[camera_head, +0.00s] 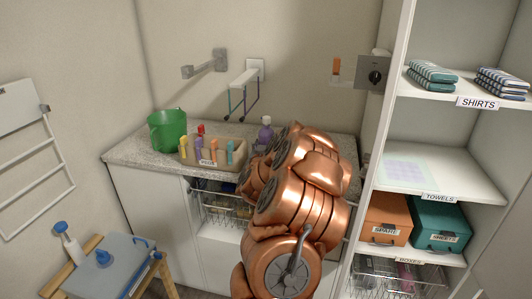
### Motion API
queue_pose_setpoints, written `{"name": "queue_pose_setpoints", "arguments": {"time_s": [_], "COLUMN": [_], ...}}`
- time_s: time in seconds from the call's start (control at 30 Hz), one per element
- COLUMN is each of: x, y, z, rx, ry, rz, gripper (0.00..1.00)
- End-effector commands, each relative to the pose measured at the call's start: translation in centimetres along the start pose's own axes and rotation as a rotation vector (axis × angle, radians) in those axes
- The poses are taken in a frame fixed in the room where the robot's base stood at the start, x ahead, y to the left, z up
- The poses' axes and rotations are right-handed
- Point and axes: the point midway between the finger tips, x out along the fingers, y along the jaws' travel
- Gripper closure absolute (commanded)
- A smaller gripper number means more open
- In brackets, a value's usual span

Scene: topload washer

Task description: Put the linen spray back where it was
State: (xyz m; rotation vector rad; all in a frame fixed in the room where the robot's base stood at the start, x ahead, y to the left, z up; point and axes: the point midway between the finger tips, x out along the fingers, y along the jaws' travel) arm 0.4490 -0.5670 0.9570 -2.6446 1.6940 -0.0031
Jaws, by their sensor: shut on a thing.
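A small purple bottle (265,133) stands upright, or is held upright, at the back of the speckled counter (150,153), just left of my copper arm. I cannot tell whether it is the linen spray. A white bottle with a blue top (70,243) is at the lower left beside a stool; its label cannot be read. My arm fills the middle right of the view and reaches toward the counter. My gripper is hidden behind the arm links, so its fingers and anything in them do not show.
A green bucket (167,131) and a wooden caddy (188,157) of coloured items stand on the counter. Wire baskets (215,211) sit below. A shelf unit (435,182) with labelled shelves and boxes is close on the right. A stool (107,270) stands lower left.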

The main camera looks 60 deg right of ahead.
Motion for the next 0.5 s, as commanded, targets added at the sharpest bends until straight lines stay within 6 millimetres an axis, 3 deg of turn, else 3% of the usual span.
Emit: {"name": "queue_pose_setpoints", "arguments": {"time_s": [0.17,0.5], "x": [0.2,0.2], "y": [-0.3,-0.2], "z": [0.4,3.3], "rx": [-0.001,-0.001], "ry": [-0.002,-0.003], "rz": [-0.001,-0.001], "gripper": [0.94,0.94]}}
